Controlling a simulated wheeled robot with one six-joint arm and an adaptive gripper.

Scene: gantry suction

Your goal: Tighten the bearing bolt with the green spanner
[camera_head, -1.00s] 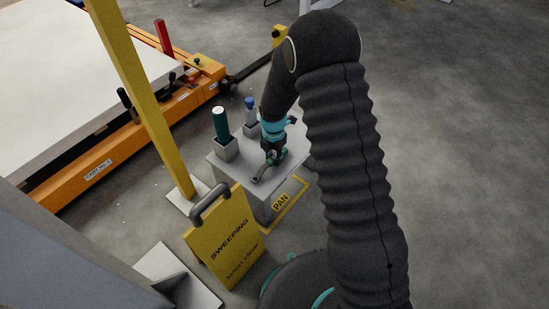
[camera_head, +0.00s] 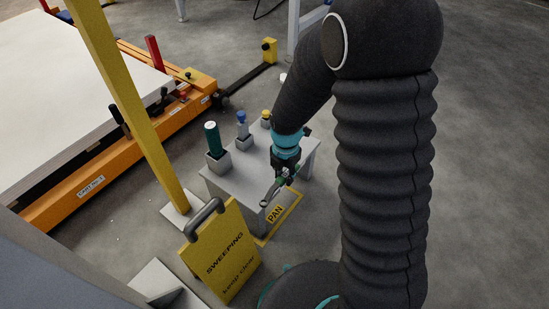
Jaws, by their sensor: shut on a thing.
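My gripper (camera_head: 287,174) points down over the grey stand (camera_head: 238,187) and is shut on the green spanner (camera_head: 270,195). The spanner's grey open end sticks out to the lower left, past the fingers. A little green shows between the fingers, and the rest of the spanner is hidden by them. The spanner appears over the stand's front part; I cannot tell whether it touches the top. I cannot make out the bearing bolt in this view.
Green (camera_head: 212,138), blue-topped (camera_head: 241,125) and yellow-topped (camera_head: 266,117) items stand in grey holders on the stand. An orange cart (camera_head: 90,178) lies beyond. Floor at right is clear.

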